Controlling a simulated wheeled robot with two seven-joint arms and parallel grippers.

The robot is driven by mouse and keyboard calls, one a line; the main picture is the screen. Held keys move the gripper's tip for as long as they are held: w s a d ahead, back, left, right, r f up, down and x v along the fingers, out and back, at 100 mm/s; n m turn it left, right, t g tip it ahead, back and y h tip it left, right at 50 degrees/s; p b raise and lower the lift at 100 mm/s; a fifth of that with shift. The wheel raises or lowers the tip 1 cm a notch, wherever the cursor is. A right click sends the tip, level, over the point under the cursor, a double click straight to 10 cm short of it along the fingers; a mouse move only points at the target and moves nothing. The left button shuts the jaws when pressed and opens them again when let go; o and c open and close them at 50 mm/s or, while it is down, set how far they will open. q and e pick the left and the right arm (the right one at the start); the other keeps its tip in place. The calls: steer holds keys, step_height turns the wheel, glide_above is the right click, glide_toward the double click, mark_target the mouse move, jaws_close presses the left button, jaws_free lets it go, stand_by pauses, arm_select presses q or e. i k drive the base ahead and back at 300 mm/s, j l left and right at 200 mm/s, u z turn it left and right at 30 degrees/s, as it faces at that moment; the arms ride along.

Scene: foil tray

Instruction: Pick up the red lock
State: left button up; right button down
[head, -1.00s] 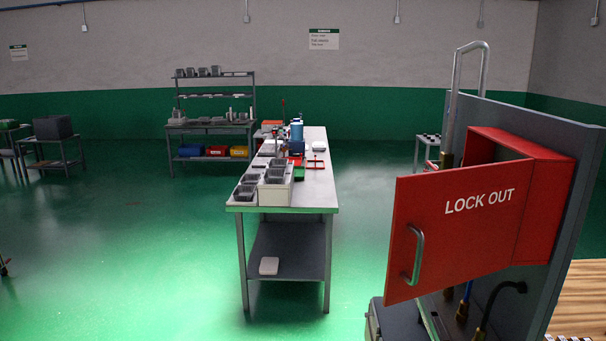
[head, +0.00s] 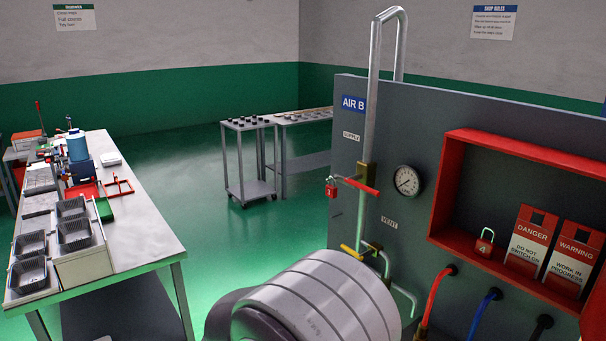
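A red lock (head: 485,242) with a metal shackle and a pale 4 on its body stands in the open red lockout box (head: 456,185) on the grey panel, at the right in the head view. It is to the left of two red-and-white tags. A second, smaller red lock (head: 332,188) hangs at the left end of the red-handled supply valve (head: 362,187). Neither gripper is in view.
The tags are a danger tag (head: 530,240) and a warning tag (head: 575,258). Red, blue and black hoses (head: 437,300) rise below the box. A large ribbed grey cylinder (head: 318,300) fills the bottom centre. A workbench (head: 150,225) stands left; open floor lies behind.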

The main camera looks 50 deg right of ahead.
mark_target(331, 191)
steer(key=i+z, duration=0.3)
steer(key=i, duration=0.25)
steer(key=i+z, duration=0.3)
steer(key=i, duration=0.25)
steer(key=i+j+z, duration=0.3)
steer(key=i, duration=0.2)
steer(key=i+l, duration=0.05)
steer(key=l, duration=0.05)
